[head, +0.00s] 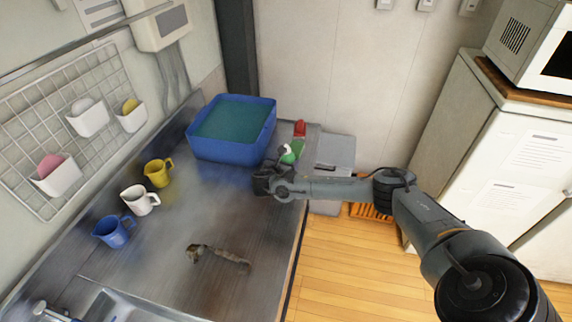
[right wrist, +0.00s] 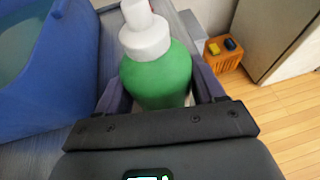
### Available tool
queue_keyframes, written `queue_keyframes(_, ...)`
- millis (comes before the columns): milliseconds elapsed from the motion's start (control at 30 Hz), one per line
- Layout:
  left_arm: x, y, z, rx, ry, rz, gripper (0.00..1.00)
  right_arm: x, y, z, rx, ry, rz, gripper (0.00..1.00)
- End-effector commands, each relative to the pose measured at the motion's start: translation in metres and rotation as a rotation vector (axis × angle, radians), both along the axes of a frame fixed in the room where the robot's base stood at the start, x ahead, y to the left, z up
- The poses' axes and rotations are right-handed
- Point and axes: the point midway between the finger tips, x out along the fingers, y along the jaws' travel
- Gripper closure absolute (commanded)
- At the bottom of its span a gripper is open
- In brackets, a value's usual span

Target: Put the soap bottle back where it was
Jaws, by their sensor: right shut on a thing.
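The soap bottle is green with a white pump top and stands about upright. In the head view the soap bottle (head: 289,157) is near the counter's right edge, just right of the blue tub. In the right wrist view the soap bottle (right wrist: 160,76) fills the space between my fingers. My right gripper (head: 271,178) is shut on its body; the wrist view shows my right gripper (right wrist: 160,98) with a finger on each side. The bottle's base is hidden, so I cannot tell whether it touches the counter. My left gripper is not in view.
A blue tub (head: 232,153) of greenish water is beside the bottle, and a red bottle (head: 299,128) is behind it. Yellow, white and blue cups (head: 112,231) line the left side. A brownish shape (head: 218,254) is on the otherwise bare counter middle.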

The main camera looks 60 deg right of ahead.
Motion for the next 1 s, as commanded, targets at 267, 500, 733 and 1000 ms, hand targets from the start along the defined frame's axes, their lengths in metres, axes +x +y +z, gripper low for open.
queue_keyframes(267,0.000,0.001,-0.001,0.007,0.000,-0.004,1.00,0.000,0.000,-0.003,-0.001,-0.002,-0.001,0.80)
queue_keyframes(500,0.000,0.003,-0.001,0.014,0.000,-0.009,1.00,0.000,0.000,-0.004,0.000,-0.001,0.000,0.06)
queue_keyframes(733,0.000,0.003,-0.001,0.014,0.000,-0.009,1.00,0.000,0.000,-0.003,0.000,-0.001,0.000,0.06)
queue_keyframes(1000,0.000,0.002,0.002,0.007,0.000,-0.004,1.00,-0.002,0.015,0.004,0.001,-0.001,0.001,0.06)
